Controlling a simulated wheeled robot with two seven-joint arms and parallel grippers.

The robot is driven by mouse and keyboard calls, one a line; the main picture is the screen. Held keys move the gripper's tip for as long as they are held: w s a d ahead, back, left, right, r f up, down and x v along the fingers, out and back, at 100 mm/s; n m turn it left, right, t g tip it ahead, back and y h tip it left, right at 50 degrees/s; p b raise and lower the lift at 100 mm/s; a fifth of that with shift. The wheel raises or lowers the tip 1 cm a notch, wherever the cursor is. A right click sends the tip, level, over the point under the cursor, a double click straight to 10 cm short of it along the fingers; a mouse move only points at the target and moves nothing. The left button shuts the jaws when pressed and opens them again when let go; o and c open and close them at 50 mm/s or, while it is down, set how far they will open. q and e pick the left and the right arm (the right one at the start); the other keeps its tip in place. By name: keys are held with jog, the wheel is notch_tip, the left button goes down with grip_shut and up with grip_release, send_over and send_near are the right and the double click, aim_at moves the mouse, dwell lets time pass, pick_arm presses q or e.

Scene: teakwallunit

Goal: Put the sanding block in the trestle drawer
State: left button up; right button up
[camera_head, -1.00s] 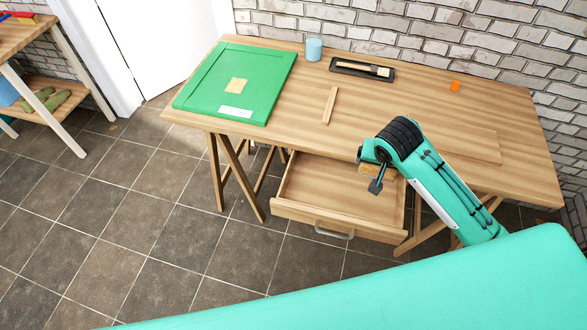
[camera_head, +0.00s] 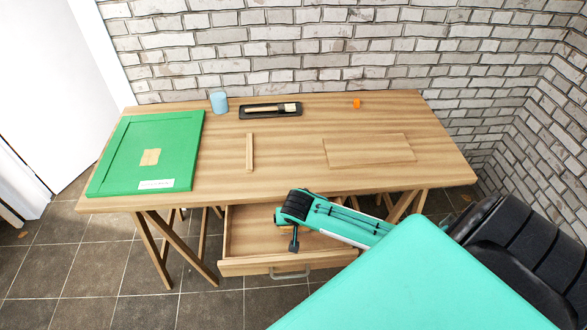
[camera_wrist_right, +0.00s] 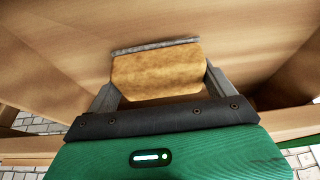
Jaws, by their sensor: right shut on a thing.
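The sanding block (camera_wrist_right: 158,74) is a tan block with a grey strip along its far edge. My right gripper (camera_wrist_right: 160,80) is shut on it, one finger at each side. In the head view my right gripper (camera_head: 292,240) hangs over the open trestle drawer (camera_head: 270,267), within its outline, and mostly hides the block. The drawer's bare wooden floor shows beyond the block in the wrist view (camera_wrist_right: 150,22). I cannot tell whether the block touches that floor. My left gripper is not in view.
The trestle table (camera_head: 220,172) stands against a brick wall. On it are a green panel (camera_head: 118,150), blue cup (camera_head: 219,102), black tray with a brush (camera_head: 257,113), wood strip (camera_head: 250,152), thin board (camera_head: 370,150) and orange item (camera_head: 357,104). The drawer's left side is empty.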

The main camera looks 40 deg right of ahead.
jog(key=w+d, duration=0.2)
jog(key=w, duration=0.1)
jog(key=shift+w+f+p, duration=0.1)
jog(key=shift+w+p, duration=0.05)
jog(key=shift+p, duration=0.25)
jog(key=shift+f, duration=0.4)
jog(key=shift+f, duration=0.1)
jog(key=shift+f, duration=0.15)
jog(key=o, duration=0.8)
jog(key=shift+c, duration=0.2)
jog(key=shift+r, duration=0.3)
jog(key=v, duration=1.2)
